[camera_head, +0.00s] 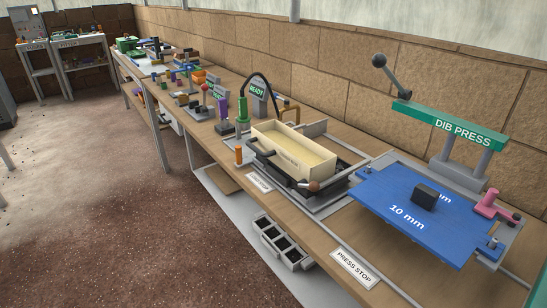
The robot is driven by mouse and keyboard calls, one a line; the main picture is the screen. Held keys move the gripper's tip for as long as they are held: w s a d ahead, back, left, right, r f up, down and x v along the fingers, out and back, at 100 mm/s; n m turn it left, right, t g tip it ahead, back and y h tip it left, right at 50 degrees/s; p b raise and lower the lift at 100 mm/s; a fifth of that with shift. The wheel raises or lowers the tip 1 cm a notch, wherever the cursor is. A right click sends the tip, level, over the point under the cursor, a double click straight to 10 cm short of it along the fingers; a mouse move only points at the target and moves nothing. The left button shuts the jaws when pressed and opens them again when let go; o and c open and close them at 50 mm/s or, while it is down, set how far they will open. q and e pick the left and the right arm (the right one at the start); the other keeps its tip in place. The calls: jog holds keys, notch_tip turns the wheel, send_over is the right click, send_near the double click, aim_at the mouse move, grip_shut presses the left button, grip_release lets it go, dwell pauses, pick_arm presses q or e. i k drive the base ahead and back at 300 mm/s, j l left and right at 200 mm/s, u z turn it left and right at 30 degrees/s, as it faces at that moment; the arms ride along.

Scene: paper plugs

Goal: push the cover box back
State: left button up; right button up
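A cream open-topped box (285,163), which appears to be the cover box, sits on a dark tray-like fixture (337,177) in the middle of the bench. Faint lettering on its near wall is too small to read. A lever with a brown round knob (314,186) is at the fixture's near right corner. Neither of my grippers is in view, and nothing is seen touching the box.
A blue plate (382,195) marked "10 mm" carries a dark block (424,196) under the green DIB PRESS (450,124). A green post (242,109) and an orange peg (238,154) stand left of the box. A brick wall runs behind the bench.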

aim_at(300, 156)
jog(key=i+j, duration=0.15)
jog(key=j, duration=0.15)
jog(key=i+j, duration=0.2)
jog(key=j, duration=0.15)
jog(key=i+j+z, duration=0.1)
jog(key=j, duration=0.2)
jog(key=i+j, duration=0.2)
jog(key=j, duration=0.1)
